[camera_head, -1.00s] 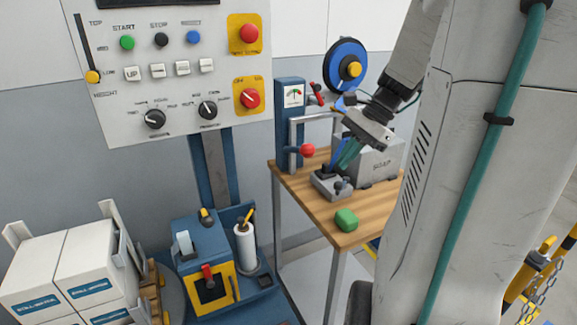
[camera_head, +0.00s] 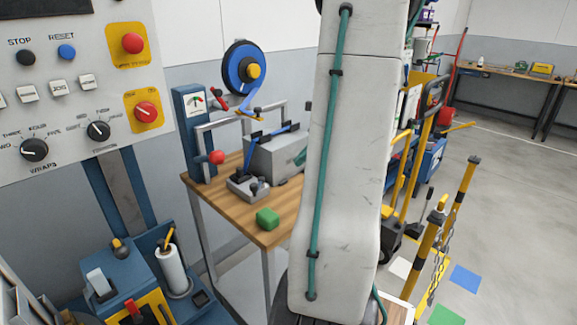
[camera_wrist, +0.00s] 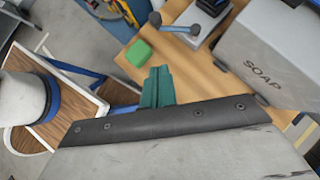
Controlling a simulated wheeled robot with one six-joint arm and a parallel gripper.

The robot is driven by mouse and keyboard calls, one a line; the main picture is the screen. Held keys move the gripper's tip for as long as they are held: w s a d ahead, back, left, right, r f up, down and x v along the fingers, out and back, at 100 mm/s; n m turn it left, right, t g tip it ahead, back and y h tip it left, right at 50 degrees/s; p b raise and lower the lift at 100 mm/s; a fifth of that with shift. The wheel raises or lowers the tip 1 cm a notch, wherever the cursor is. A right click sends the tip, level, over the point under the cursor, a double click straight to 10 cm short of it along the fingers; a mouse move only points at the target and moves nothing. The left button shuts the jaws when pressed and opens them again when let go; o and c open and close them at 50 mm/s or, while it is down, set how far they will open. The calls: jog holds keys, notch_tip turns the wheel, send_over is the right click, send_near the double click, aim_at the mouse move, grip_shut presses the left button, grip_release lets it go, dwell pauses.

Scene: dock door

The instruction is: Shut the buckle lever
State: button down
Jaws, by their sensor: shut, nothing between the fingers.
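The buckle (camera_head: 248,187) is a small grey block with dark parts on the wooden table, in front of the grey soap box (camera_head: 272,160). A blue strap runs from it up over the box. In the wrist view the buckle lever (camera_wrist: 178,28) is a grey bar with dark round ends, sticking out beside the buckle (camera_wrist: 209,12); I cannot tell its exact angle. My gripper (camera_wrist: 157,78) shows teal fingers, shut and empty, over the table and apart from the lever.
A green block (camera_head: 267,218) lies near the table's front edge and also shows in the wrist view (camera_wrist: 139,53). A red ball handle (camera_head: 216,157), metal frame and blue reel (camera_head: 245,68) stand behind. The control panel (camera_head: 75,95) is at left; yellow posts (camera_head: 425,245) are at right.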

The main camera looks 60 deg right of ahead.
aim_at(256, 191)
jog(key=shift+w+a+r+x, duration=0.2)
jog(key=shift+w+r+x, duration=0.1)
jog(key=shift+x, duration=1.65)
jog(key=shift+w+a+r+x, duration=0.25)
jog(key=shift+r+x, duration=0.1)
jog(key=shift+x, duration=1.55)
jog(key=shift+w+a+r+x, duration=0.2)
jog(key=shift+w+r+x, duration=0.1)
jog(key=shift+x, duration=1.65)
jog(key=shift+s, duration=0.1)
